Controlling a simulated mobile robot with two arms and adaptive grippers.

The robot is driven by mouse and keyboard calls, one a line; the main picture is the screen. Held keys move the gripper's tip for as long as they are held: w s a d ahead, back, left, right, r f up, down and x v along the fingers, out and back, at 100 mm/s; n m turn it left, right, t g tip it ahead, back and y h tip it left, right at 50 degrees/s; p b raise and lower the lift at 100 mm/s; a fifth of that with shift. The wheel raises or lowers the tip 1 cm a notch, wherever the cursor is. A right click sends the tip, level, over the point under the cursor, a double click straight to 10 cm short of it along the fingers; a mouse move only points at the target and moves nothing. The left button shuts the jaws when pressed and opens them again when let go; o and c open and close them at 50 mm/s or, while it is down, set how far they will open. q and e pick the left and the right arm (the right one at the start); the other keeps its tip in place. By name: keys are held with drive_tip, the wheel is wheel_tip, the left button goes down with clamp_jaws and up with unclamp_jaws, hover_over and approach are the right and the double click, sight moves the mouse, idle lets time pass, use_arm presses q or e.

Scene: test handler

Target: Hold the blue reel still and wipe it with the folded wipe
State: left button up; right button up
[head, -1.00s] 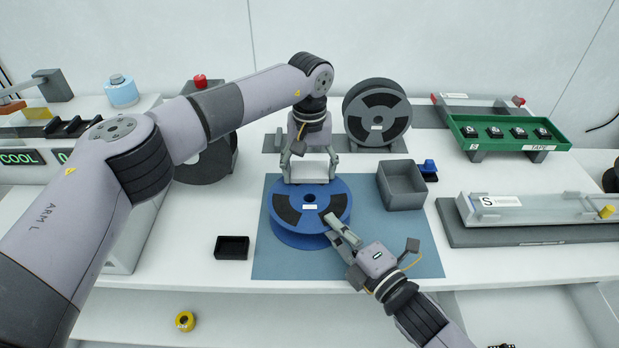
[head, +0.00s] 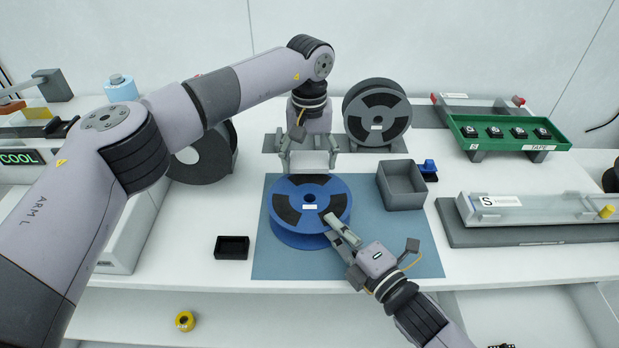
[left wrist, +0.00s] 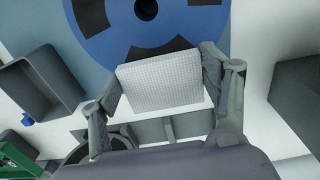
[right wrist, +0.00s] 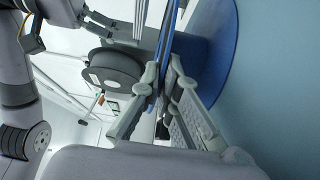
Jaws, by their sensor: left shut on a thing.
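The blue reel (head: 341,189) lies flat on the blue mat, its dark sectors and white label facing up. My left gripper (head: 308,162) is shut on the folded wipe, a white textured pad that shows clearly in the left wrist view (left wrist: 160,80). It holds the wipe at the reel's far edge; contact is unclear. My right gripper (head: 338,230) is at the reel's near right rim. In the right wrist view its fingers (right wrist: 164,75) lie on either side of a thin blue edge of the reel (right wrist: 215,60); whether they press on it is unclear.
A grey open bin (head: 402,186) stands right of the reel on the mat (head: 400,255). A small black tray (head: 232,247) lies to the left. A grey reel (head: 377,112) stands behind. A green tray (head: 510,133) and a clear-topped fixture (head: 525,208) are at right.

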drive_tip(key=o, duration=0.5)
drive_tip(key=shift+o, duration=0.2)
drive_tip(key=v, duration=1.2)
use_arm(q)
drive_tip(key=shift+s+f, duration=0.1)
